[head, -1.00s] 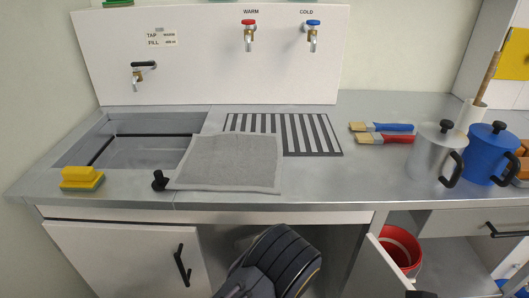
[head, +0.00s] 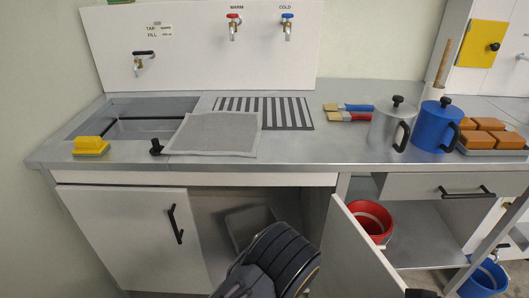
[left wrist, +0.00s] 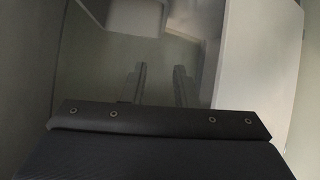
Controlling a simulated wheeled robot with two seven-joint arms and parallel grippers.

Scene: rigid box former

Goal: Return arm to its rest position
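A dark arm link of mine fills the bottom middle of the head view; its gripper is hidden there, in front of the open cabinet (head: 215,210) under the counter. In the left wrist view, my left gripper (left wrist: 160,72) has its two fingers apart with nothing between them. A pale panel (left wrist: 250,60) stands close to the right of the fingers, and a light box-like shape (left wrist: 185,18) is beyond them. My right gripper is not clearly in view; only a small dark piece shows at the bottom edge of the head view.
An open cabinet door (head: 360,260) juts out right of my arm, beside a red bucket (head: 370,220). The counter (head: 300,150) holds a grey cloth (head: 215,135), yellow sponge (head: 90,145), brushes (head: 348,117), silver jug (head: 392,128) and blue jug (head: 436,128). A blue bucket (head: 485,280) stands lower right.

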